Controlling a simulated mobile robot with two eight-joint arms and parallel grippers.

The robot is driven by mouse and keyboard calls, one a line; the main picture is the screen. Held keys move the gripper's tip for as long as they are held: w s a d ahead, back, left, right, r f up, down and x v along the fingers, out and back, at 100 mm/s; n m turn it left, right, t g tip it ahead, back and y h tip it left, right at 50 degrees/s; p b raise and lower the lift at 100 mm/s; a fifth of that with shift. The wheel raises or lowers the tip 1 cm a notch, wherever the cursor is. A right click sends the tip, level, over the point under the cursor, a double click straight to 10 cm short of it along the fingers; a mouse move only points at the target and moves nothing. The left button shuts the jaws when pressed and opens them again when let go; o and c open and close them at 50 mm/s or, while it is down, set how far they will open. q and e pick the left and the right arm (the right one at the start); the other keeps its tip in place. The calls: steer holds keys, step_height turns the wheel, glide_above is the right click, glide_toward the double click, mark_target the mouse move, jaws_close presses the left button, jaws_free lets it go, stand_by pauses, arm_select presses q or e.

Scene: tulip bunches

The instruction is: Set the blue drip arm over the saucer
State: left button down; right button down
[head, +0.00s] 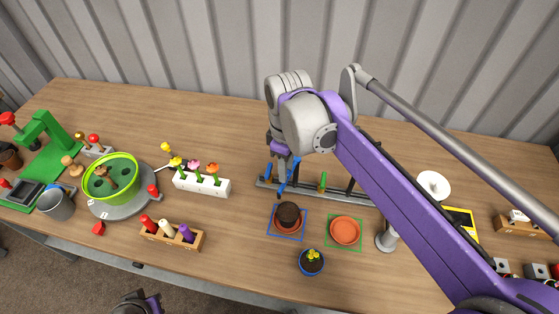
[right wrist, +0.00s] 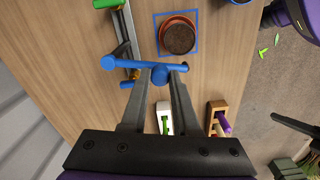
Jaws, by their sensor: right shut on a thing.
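The blue drip arm (head: 283,187) is by the grey rail (head: 340,196); in the right wrist view the drip arm (right wrist: 110,62) lies crosswise at my fingertips, with a round blue knob between them. My right gripper (right wrist: 158,70) is shut on it; the right gripper (head: 284,160) also shows in the head view. A terracotta saucer (head: 288,229) with a dark soil-filled pot (head: 289,213) sits in a blue square outline. In the right wrist view the drip arm's right end is beside the pot (right wrist: 179,39). My left gripper (head: 140,303) shows only partly at the bottom edge.
An empty terracotta saucer (head: 344,230) sits in a green outline. A blue pot with yellow flowers (head: 311,262) stands near the front edge. A green drip arm (head: 322,182) is on the rail. A white flower block (head: 202,184) and a wooden peg holder (head: 172,238) stand left.

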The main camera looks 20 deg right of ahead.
steer(key=shift+s+d+n+p, duration=0.2)
steer(key=shift+s+d+n, duration=0.15)
steer(key=shift+n, duration=0.3)
steer(key=shift+s+d+n+p, duration=0.15)
steer(key=shift+s+d+n, duration=0.15)
steer(key=shift+n, duration=0.35)
steer(key=c, duration=0.7)
jaws_free()
steer(key=shift+o, duration=0.2)
steer(key=shift+r, duration=0.15)
step_height(320, 180, up, 11)
steer(key=shift+f+p, duration=0.2)
steer(key=shift+p, duration=0.25)
